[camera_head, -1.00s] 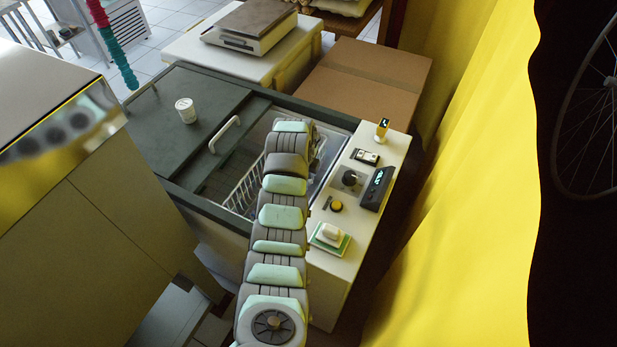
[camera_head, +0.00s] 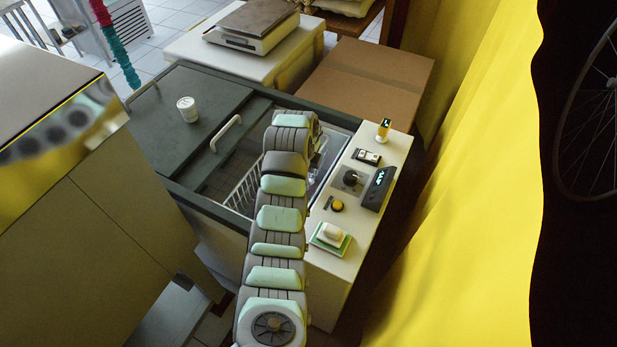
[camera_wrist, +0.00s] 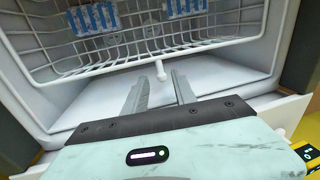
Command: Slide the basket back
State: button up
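The white wire basket (camera_wrist: 150,50) fills the upper part of the wrist view inside a white-walled chest. It holds blue-and-white packages (camera_wrist: 93,18). A short white peg with a round tip (camera_wrist: 161,72) hangs from the middle of its near rim. My gripper (camera_wrist: 160,82) is open and empty, its two grey fingers apart and pointing at the basket. The peg's tip appears in line with the gap between the fingertips; whether they touch it I cannot tell. In the head view part of the basket (camera_head: 241,190) shows left of my arm, which hides my gripper and the rest.
The dark sliding lid (camera_head: 226,135) with a pale handle covers the chest's left side and carries a white cup (camera_head: 187,109). The control ledge (camera_head: 323,262) at right holds small items. A cardboard box (camera_head: 375,65) and yellow curtain (camera_head: 460,190) stand beyond.

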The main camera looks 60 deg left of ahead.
notch_tip(320, 180, up, 8)
jog(key=s, duration=0.1)
jog(key=shift+d+f, duration=0.15)
jog(key=shift+d, duration=0.3)
